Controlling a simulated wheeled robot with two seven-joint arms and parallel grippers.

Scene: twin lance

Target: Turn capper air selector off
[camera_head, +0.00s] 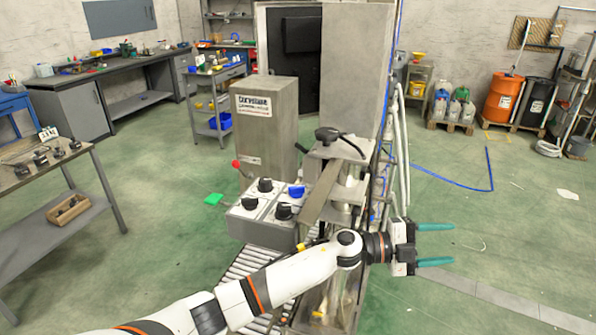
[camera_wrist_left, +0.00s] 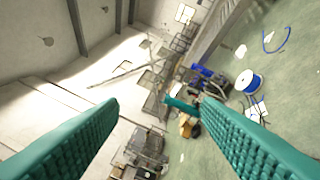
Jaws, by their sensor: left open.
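A grey control box (camera_head: 262,222) with several black knobs and one blue knob (camera_head: 296,191) stands at the centre of the head view, on the machine. Black knobs sit at its back (camera_head: 265,185), left (camera_head: 249,204) and front (camera_head: 283,211). I cannot tell which knob is the capper air selector; no labels are readable. My left gripper (camera_head: 450,244) is open and empty, right of the box and well apart from it, its teal fingers pointing right. Its fingers also frame the left wrist view (camera_wrist_left: 160,108), with only distant floor and equipment between them. My right gripper is not seen.
My left arm crosses in front of the box and the roller conveyor (camera_head: 245,268).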

